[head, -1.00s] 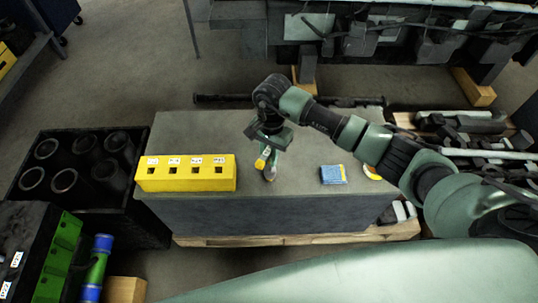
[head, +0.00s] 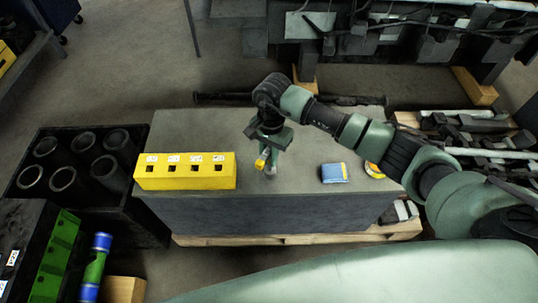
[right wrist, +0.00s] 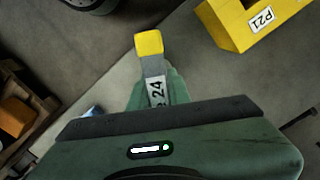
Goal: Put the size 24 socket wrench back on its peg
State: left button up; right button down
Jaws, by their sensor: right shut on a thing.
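The size 24 socket wrench (right wrist: 149,45) has a yellow end and a grey part with a white "24" label in the right wrist view. My right gripper (head: 270,156) is shut on it above the grey bench top, and its yellow end (head: 261,163) shows below the gripper in the head view. The gripper hides the rest of the wrench. I cannot tell which peg is its own; no peg shows clearly. My left gripper is not in view.
A yellow block (head: 185,181) with several square holes and labels stands left on the grey bench (head: 300,125); its corner, labelled P21 (right wrist: 261,19), shows in the right wrist view. A blue packet (head: 334,173) and a round yellow-rimmed thing (head: 374,170) lie to the right. A black crate of cylinders (head: 85,170) stands left.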

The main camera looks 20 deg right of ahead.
aim_at(268, 149)
jog(key=shift+f+b, duration=0.6)
jog(key=shift+f, duration=0.2)
jog(key=c, duration=0.7)
grip_release()
jog(key=shift+r, duration=0.15)
jog(key=shift+r+p, duration=2.65)
jog(key=shift+r, duration=1.8)
